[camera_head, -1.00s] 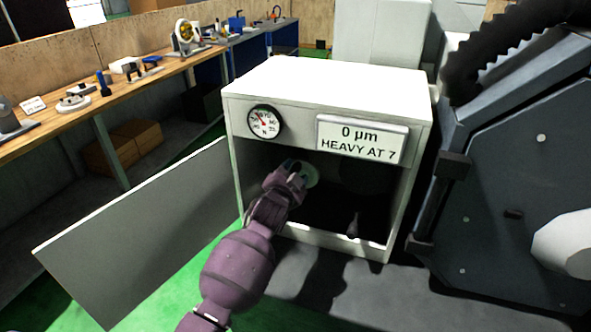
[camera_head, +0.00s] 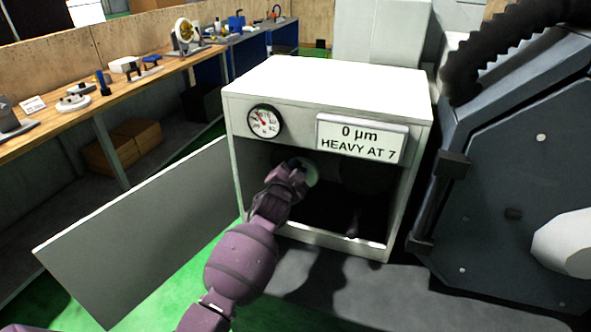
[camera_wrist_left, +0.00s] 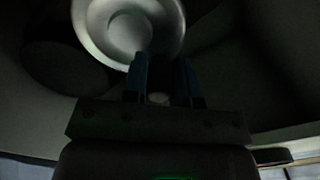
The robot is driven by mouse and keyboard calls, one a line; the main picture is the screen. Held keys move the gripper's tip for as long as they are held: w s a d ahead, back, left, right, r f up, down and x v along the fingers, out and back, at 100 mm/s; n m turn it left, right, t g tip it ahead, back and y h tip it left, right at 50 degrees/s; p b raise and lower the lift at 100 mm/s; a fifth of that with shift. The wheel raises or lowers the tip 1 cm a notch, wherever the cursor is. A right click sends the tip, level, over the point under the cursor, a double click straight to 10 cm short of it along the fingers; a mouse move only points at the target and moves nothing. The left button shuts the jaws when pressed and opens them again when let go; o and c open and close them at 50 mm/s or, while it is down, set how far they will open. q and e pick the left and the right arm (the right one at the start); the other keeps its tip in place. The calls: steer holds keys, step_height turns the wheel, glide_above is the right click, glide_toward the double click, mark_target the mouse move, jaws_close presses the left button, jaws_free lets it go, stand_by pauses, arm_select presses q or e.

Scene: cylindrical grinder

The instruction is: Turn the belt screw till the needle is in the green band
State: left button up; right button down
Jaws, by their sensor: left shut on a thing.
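The white cabinet (camera_head: 330,88) stands with its front open. A round gauge (camera_head: 264,121) with a red mark or needle sits at its upper left front; the needle's exact place and any green band are too small to tell. My left gripper (camera_head: 294,166) reaches into the cabinet's dark opening, in front of a pale round pulley (camera_head: 312,174). In the left wrist view the gripper (camera_wrist_left: 160,82) is shut on a small part, seemingly the belt screw (camera_wrist_left: 158,98), mostly hidden between the fingers. The pulley (camera_wrist_left: 129,32) shows just beyond the fingers. My right gripper is out of view.
A sign (camera_head: 362,139) beside the gauge reads "0 µm, HEAVY AT 7". The grey door (camera_head: 140,232) hangs open to the left. A dark machine (camera_head: 515,190) stands close on the right. A workbench (camera_head: 120,107) with tools runs along the left wall.

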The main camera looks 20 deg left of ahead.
arm_select(q)
steer(key=shift+d, duration=0.1)
steer(key=m, duration=0.2)
steer(key=d+m, duration=0.1)
steer(key=shift+m, duration=0.4)
steer(key=shift+d+f+m, duration=0.1)
steer(key=shift+d+m, duration=0.25)
steer(key=shift+m, duration=0.65)
steer(key=shift+d+f+m, duration=0.1)
steer(key=shift+d+m, duration=0.25)
steer(key=shift+m, duration=0.65)
steer(key=o, duration=0.9)
steer(key=s, duration=1.1)
steer(key=shift+a, duration=0.2)
